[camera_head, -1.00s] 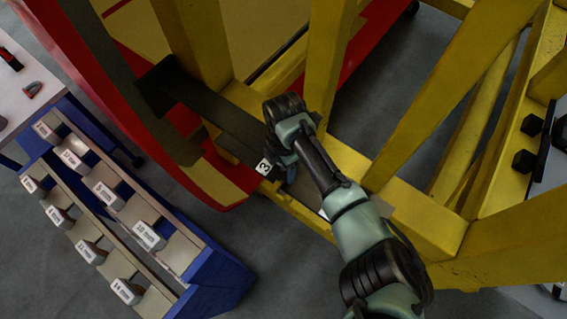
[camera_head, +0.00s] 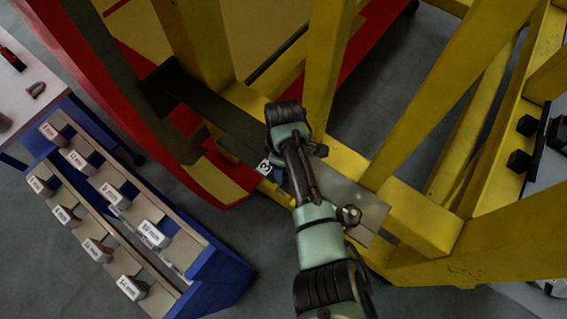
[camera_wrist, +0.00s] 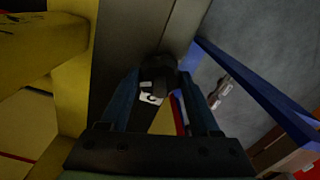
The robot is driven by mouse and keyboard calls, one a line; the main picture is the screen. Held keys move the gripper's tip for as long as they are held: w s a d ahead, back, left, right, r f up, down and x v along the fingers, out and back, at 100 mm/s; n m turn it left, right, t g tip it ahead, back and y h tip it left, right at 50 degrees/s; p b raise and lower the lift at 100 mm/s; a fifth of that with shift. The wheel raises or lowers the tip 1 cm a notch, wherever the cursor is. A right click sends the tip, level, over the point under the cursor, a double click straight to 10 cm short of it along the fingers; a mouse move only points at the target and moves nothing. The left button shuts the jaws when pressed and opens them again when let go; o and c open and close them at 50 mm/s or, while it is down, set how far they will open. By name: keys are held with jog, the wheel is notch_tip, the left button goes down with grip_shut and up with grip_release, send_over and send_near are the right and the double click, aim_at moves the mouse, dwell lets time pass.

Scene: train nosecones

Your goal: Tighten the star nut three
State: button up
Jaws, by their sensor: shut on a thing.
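The label marked 3 (camera_head: 263,167) sits at the edge of the dark grey bar on the yellow frame. The wrist view also shows this label (camera_wrist: 151,98). The dark star nut three (camera_wrist: 158,74) sits between the tips of my gripper's blue fingers (camera_wrist: 160,80), close to the label. My gripper is shut on it. In the head view, my arm hides the nut and most of the gripper; only a bit of blue finger (camera_head: 279,174) shows beside the label.
A blue rack (camera_head: 215,280) with labelled sockets stands at left, beside a white table (camera_head: 25,100). Yellow beams (camera_head: 335,60) rise close around my wrist.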

jog(key=m, duration=0.5)
jog(key=shift+r+m+p, duration=0.1)
jog(key=shift+m+p, duration=0.2)
jog(key=shift+p, duration=0.05)
jog(key=m, duration=0.5)
jog(key=shift+m, duration=0.3)
jog(key=m, duration=0.5)
jog(key=shift+p, duration=0.3)
jog(key=m, duration=0.5)
jog(key=shift+w+m, duration=0.1)
jog(key=shift+m, duration=0.2)
jog(key=o, duration=1.4)
notch_tip(320, 180, up, 13)
jog(key=b, duration=0.2)
jog(key=shift+b, duration=0.35)
